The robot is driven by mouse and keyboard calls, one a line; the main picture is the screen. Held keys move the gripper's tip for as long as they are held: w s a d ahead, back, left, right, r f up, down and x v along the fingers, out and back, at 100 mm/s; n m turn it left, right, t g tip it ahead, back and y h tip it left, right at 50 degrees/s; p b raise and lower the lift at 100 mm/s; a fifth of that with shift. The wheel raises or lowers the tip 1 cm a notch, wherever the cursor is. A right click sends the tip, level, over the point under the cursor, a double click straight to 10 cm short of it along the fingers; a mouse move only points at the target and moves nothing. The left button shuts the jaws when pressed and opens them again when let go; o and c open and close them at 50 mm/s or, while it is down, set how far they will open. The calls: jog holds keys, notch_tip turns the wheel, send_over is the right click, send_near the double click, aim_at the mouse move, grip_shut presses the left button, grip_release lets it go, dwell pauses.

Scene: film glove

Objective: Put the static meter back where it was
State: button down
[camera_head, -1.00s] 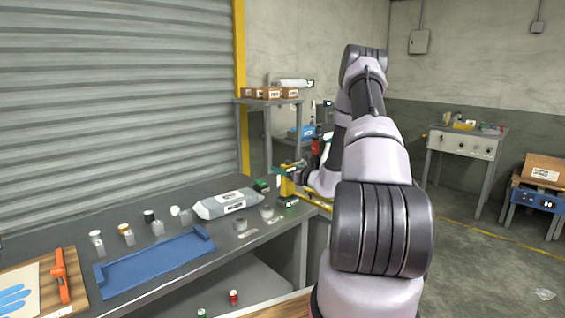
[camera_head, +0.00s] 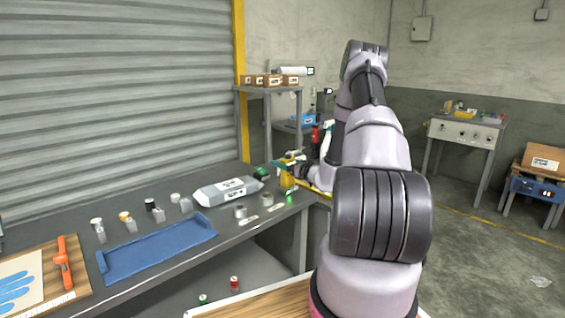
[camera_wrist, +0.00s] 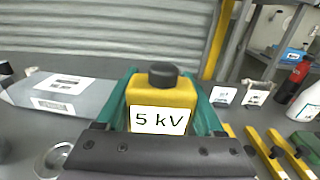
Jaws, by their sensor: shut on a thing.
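The static meter is a yellow block with a black knob on top and a "5 kV" label; it fills the middle of the wrist view (camera_wrist: 162,98). My gripper (camera_wrist: 165,105) is shut on it, with a green finger on each side. In the head view the meter (camera_head: 287,181) shows small and yellow at the far right end of the grey workbench, under my gripper (camera_head: 287,168). It looks upright. I cannot tell whether its base touches the bench.
On the grey workbench (camera_head: 75,215), a grey bag (camera_head: 228,191) lies left of the meter. Nearer are a blue tray (camera_head: 158,250) and several small jars.

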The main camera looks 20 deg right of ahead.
jog(key=shift+f, duration=0.4)
grip_release()
jog(key=v, duration=1.1)
jog(key=s+a+r+n+g+y, duration=0.3)
jog(key=s+a+r+n+g, duration=0.25)
jog(key=a+r+n, duration=0.4)
jog(key=s+a+r+n+g+y, duration=0.35)
jog(key=a+r+n+g, duration=0.35)
jog(key=a+r, duration=0.4)
jog(key=s+r+n+t+h, duration=0.1)
jog(key=s+r+n+h, duration=0.4)
jog(key=s, duration=0.5)
jog(key=s+r+n+t+h, duration=0.1)
jog(key=s+r+n+h, duration=0.4)
jog(key=s, duration=0.5)
jog(key=shift+s+a+r+n+t+h, duration=0.2)
jog(key=shift+a+r+n+t+h, duration=0.15)
jog(key=shift+r+n, duration=0.25)
